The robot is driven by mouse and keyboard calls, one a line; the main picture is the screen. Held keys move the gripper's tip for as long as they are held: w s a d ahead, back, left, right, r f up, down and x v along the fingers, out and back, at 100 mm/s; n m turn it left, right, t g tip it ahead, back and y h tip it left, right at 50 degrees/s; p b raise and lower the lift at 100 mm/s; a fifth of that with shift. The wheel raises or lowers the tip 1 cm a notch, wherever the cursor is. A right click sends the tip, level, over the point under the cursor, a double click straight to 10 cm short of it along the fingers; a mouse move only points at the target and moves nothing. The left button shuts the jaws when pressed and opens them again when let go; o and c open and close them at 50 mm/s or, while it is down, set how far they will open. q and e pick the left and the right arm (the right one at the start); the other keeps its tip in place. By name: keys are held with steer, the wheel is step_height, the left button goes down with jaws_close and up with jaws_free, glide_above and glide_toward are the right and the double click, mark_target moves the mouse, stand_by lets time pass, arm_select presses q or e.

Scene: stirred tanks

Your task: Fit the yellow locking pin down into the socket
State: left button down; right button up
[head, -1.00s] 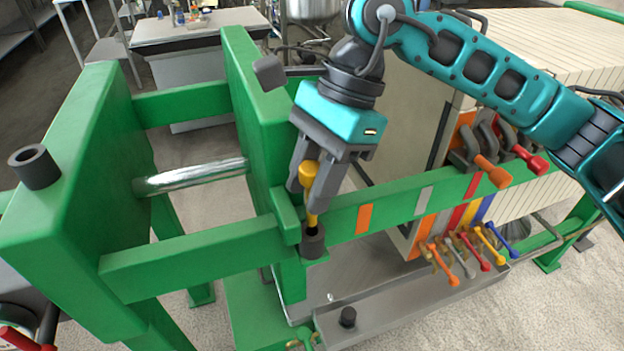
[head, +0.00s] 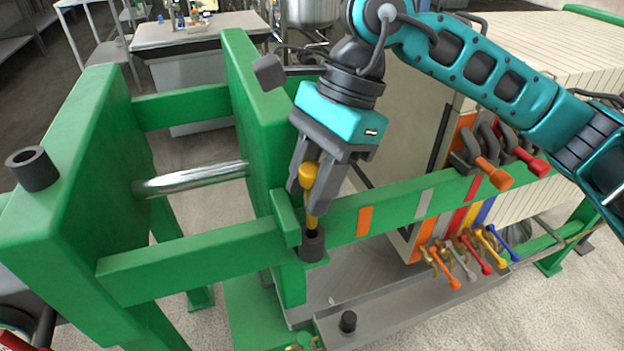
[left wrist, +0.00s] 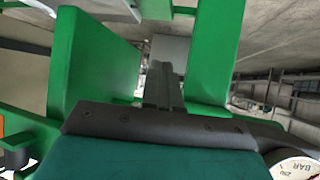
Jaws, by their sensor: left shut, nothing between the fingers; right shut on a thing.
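The yellow locking pin (head: 312,219) is upright, with a wide head and thin shaft. My right gripper (head: 317,187) is shut on it just below the head in the head view. The dark round socket (head: 313,247) sits on a small green bracket at the beam, directly under the pin. The pin's lower end is at the socket's mouth; I cannot tell whether it has entered. In the left wrist view my left gripper (left wrist: 168,85) is shut and empty, pointing towards green frame parts.
A second dark ring (head: 33,168) stands on the left green block. A small black cylinder (head: 348,321) stands on the grey tray below. Coloured levers (head: 465,250) and orange and red handles (head: 492,172) lie to the right. A polished rod (head: 190,178) spans the green plates.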

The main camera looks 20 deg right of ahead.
steer(key=shift+f+b, duration=1.3)
steer(key=shift+f, duration=0.05)
steer(key=shift+r, duration=0.2)
steer(key=shift+r+p, duration=0.6)
steer(key=shift+r, duration=0.25)
steer(key=shift+b, duration=0.7)
stand_by(1.2)
steer(key=shift+f+b, duration=1)
steer(key=shift+f, duration=0.1)
steer(key=o, duration=1.1)
steer(key=shift+r, duration=0.1)
